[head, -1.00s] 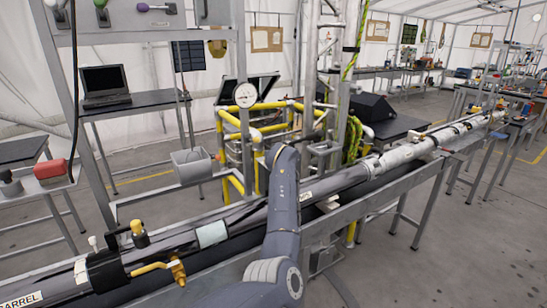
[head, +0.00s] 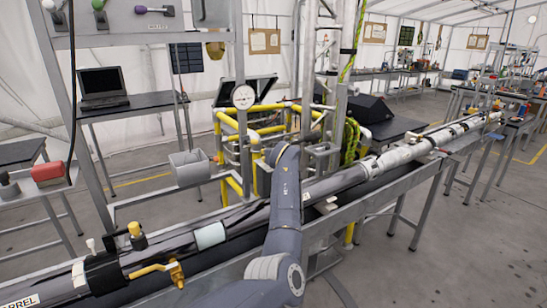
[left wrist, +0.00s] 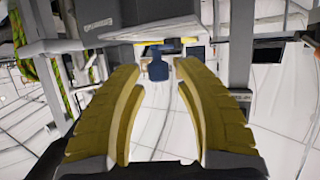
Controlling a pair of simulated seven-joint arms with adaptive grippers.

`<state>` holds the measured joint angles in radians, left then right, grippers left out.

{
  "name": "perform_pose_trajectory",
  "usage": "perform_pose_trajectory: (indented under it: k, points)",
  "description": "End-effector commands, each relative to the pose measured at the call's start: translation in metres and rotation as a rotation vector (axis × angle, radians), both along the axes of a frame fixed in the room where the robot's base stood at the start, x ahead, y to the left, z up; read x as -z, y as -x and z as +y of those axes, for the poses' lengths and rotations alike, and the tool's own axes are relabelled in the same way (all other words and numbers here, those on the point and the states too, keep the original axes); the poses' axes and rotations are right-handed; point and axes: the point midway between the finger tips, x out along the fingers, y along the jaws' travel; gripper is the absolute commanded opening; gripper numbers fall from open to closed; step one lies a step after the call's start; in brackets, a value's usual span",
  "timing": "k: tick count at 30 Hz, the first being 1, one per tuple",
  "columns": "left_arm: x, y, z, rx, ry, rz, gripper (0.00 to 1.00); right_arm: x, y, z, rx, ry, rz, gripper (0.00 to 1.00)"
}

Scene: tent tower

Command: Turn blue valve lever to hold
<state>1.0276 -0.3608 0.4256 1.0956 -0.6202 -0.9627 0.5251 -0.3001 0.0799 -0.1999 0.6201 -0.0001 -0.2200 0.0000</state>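A blue part (left wrist: 158,66), which looks like the lever, shows in the left wrist view, between and beyond the fingertips. I cannot tell whether it touches them or which position it is in. My left gripper (left wrist: 159,72) has its two yellow fingers apart, with a clear gap between them. In the head view my left arm reaches up toward the yellow pipe frame (head: 232,121), and its gripper cannot be made out clearly there. I cannot pick out a blue lever in the head view. My right gripper is in neither view.
A long barrel pipe (head: 60,287) on a metal bench crosses below my arm. A round gauge (head: 243,97) stands by the yellow pipes. A green-yellow rope (head: 350,140) hangs near a metal tower. A panel with a purple-knobbed lever (head: 168,10) is at upper left.

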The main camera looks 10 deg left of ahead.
Motion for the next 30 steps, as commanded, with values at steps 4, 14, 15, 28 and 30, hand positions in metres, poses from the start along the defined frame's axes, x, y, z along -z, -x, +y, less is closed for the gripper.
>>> perform_pose_trajectory:
  k: [4, 14, 15, 28, 30]
  points:
    - [0.003, 0.000, 0.000, 0.000, 0.001, 0.005, 0.41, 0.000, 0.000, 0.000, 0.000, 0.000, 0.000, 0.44]
    - [-0.008, 0.000, 0.000, 0.000, 0.003, 0.006, 0.41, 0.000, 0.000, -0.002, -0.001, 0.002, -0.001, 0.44]
    - [-0.013, 0.000, 0.000, 0.001, 0.004, 0.005, 0.41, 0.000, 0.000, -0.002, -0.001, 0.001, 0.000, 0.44]
    - [-0.078, 0.001, 0.000, 0.000, 0.002, 0.005, 0.41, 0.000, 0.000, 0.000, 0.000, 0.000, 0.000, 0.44]
    - [-0.085, 0.001, 0.000, 0.000, 0.002, 0.005, 0.41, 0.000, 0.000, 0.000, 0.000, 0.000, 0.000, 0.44]
